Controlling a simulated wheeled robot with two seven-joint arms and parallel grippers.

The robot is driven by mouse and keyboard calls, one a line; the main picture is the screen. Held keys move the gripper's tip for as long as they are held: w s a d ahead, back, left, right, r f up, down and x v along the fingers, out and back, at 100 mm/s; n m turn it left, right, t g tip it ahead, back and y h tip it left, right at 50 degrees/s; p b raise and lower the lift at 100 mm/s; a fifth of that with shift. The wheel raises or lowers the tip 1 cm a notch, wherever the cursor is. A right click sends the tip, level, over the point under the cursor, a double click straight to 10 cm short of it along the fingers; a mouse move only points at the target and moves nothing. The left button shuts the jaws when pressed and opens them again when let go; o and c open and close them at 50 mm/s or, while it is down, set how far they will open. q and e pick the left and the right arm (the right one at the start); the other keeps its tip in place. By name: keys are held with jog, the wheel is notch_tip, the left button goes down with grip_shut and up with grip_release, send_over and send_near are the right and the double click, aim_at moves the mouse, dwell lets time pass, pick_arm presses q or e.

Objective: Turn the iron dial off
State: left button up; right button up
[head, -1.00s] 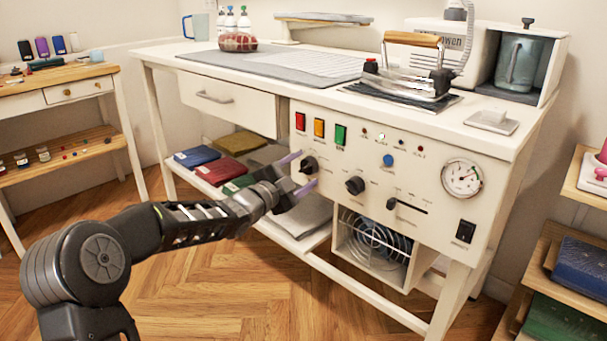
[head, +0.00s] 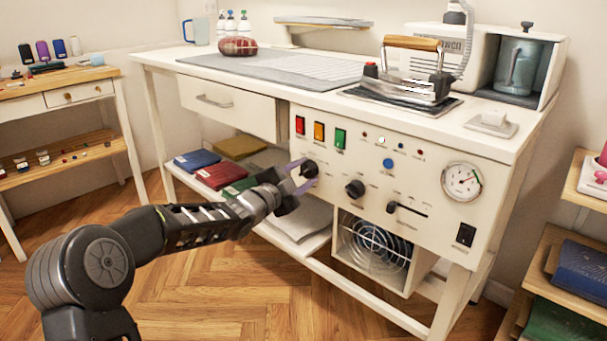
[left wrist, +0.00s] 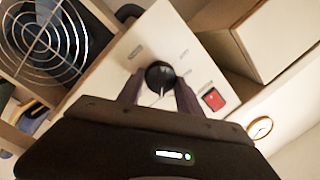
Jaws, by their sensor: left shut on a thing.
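The iron station's front panel (head: 430,222) carries a black round dial (head: 309,169) at its left, below the red, orange and green switches. My left gripper (head: 303,176) is at this dial, with its purple fingers shut on the dial's two sides. In the left wrist view the dial (left wrist: 160,77) shows between the fingertips, with a white pointer line on its face. My left gripper (left wrist: 158,95) hides part of the panel there. The iron (head: 412,72) rests on its dark pad on the tabletop. My right gripper is not in view.
A fan (head: 376,245) sits below. Folded cloths (head: 221,176) lie on the lower shelf. The wooden floor is open at front.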

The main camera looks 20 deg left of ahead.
pick_arm(q)
jog(key=shift+c, duration=1)
